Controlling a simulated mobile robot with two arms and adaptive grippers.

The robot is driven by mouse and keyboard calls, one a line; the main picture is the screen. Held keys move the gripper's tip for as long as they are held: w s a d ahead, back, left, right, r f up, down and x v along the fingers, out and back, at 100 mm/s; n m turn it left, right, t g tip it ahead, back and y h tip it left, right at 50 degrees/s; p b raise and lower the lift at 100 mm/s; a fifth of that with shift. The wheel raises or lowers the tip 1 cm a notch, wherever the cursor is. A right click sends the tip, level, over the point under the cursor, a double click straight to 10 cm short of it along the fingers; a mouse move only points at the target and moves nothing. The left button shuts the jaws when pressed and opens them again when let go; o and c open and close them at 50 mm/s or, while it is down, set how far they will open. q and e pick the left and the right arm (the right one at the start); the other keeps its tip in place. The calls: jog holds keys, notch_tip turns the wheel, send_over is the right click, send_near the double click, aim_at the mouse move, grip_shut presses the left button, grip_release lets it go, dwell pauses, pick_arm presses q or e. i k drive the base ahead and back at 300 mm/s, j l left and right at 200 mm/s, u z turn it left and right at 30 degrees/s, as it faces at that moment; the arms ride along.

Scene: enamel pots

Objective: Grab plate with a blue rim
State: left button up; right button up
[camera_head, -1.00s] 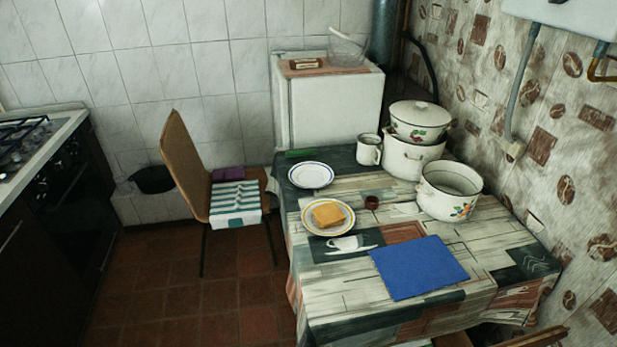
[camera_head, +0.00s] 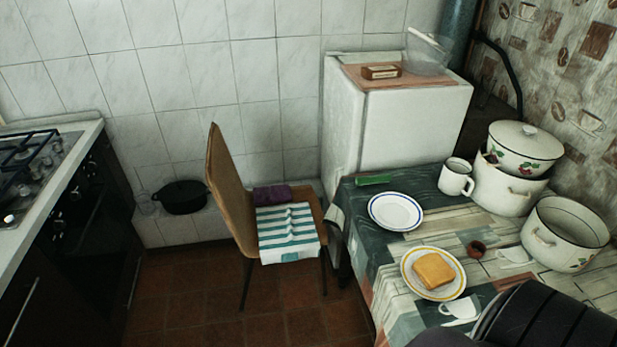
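A white plate with a thin dark blue rim (camera_head: 395,211) lies flat and empty on the table, near its far left edge. In front of it is a second plate with a yellow rim (camera_head: 432,289), with an orange-yellow square item (camera_head: 434,270) on it. A dark part of my own arm shows at the bottom right, over the near part of the table. Neither gripper's fingers are in view.
A white mug (camera_head: 456,178), a pot with handles (camera_head: 509,190), a lidded bowl (camera_head: 526,148) and an open pot (camera_head: 564,235) stand right of the plates. A small brown cup (camera_head: 476,249) and green item (camera_head: 372,180) lie near. A chair (camera_head: 232,190) stands left of the table.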

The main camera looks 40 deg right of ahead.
aim_at(396, 211)
jog(key=i+j+z, duration=0.1)
jog(key=i, duration=0.4)
jog(key=i+j+z, duration=0.1)
jog(key=i, duration=0.4)
jog(key=i+j+z, duration=0.15)
jog(key=i+j, duration=0.15)
jog(key=i, duration=0.2)
